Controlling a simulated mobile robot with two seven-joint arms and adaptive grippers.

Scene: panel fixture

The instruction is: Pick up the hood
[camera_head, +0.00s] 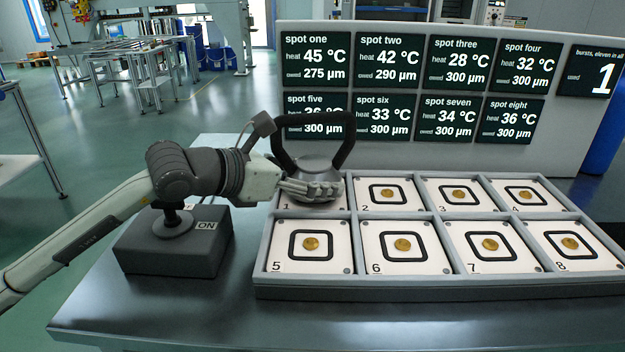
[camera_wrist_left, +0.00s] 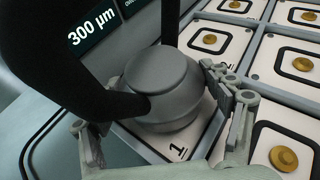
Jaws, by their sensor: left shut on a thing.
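The hood (camera_head: 318,167) is a grey dome with a thick black arched handle or hose, at spot 1 in the back left corner of the panel fixture (camera_head: 440,289). It also shows in the wrist view (camera_wrist_left: 160,80), over the card marked 1. My left gripper (camera_head: 312,188) reaches in from the left and is shut on the hood, with a finger on either side of it in the wrist view. The hood covers the middle of spot 1; I cannot tell whether it rests on the card or hangs just above. My right gripper is not in view.
Spots 2 to 8 are uncovered, each with a gold disc in a black square. A display board (camera_head: 560,150) stands behind, giving heat and thickness per spot and a burst count of 1. A dark box (camera_head: 175,250) marked ON stands left of the fixture. The bench front is clear.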

